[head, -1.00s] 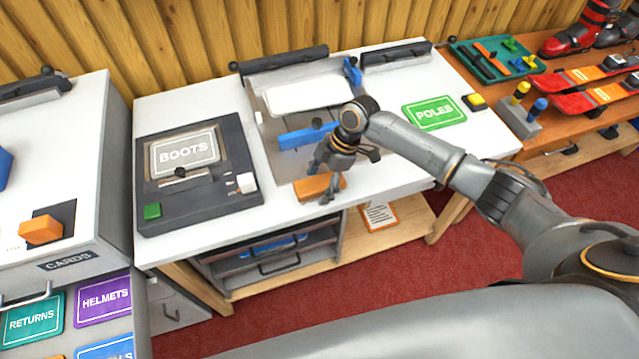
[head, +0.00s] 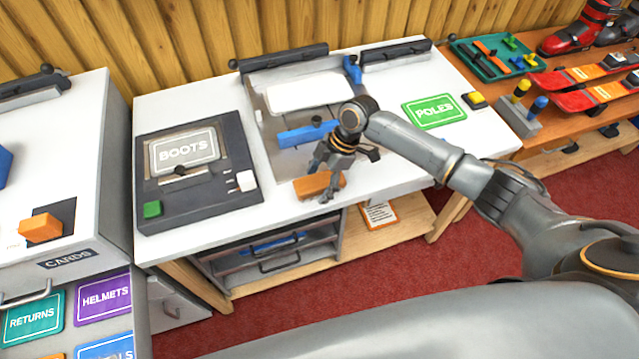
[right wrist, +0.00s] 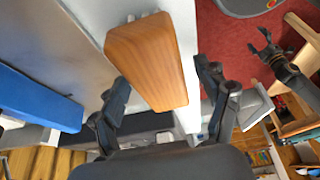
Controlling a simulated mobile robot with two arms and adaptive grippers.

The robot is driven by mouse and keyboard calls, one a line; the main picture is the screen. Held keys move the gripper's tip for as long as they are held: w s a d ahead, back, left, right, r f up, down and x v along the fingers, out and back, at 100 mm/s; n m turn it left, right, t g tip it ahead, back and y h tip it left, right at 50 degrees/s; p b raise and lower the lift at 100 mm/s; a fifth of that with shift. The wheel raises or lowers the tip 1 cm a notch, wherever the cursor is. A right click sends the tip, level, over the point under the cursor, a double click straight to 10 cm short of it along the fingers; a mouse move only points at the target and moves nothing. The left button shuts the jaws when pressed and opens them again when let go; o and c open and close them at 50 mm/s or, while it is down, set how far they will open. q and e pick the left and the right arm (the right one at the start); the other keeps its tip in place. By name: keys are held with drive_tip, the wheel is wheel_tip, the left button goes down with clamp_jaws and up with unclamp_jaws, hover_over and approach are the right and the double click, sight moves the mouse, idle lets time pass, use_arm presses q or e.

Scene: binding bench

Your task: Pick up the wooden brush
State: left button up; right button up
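The wooden brush (head: 313,185) is an orange-brown block lying on the white bench near its front edge in the head view. In the right wrist view the brush (right wrist: 150,55) lies between the two fingers of my right gripper (right wrist: 162,78). The right gripper (head: 327,180) points down at the brush in the head view. Its fingers are spread, one along each side, with a narrow gap showing on the right side. The brush's underside is hidden. My left gripper (right wrist: 262,45) shows small in the right wrist view, open and empty over the red floor.
A blue bar (head: 300,136) lies on the grey plate (head: 290,165) just behind the brush. The dark BOOTS box (head: 155,205) stands to the left. The green POLES sign (head: 435,111) lies to the right. Bare white bench top lies right of the gripper.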

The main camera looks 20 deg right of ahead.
sight(314, 185)
drive_tip(key=c, duration=1.2)
drive_tip(key=shift+r, duration=0.65)
drive_tip(key=r, duration=0.1)
drive_tip(key=r+b, duration=0.1)
drive_tip(key=r, duration=0.1)
drive_tip(key=shift+s, duration=0.35)
drive_tip(key=s+a+r, duration=0.1)
drive_tip(key=s+r, duration=0.2)
drive_tip(key=s, duration=0.1)
drive_tip(key=s+a+r+b, duration=0.1)
drive_tip(key=s+r, duration=0.2)
drive_tip(key=s, duration=0.1)
drive_tip(key=s+a+r+b, duration=0.1)
drive_tip(key=s+r, duration=0.2)
drive_tip(key=s, duration=0.2)
drive_tip(key=shift+r, duration=0.1)
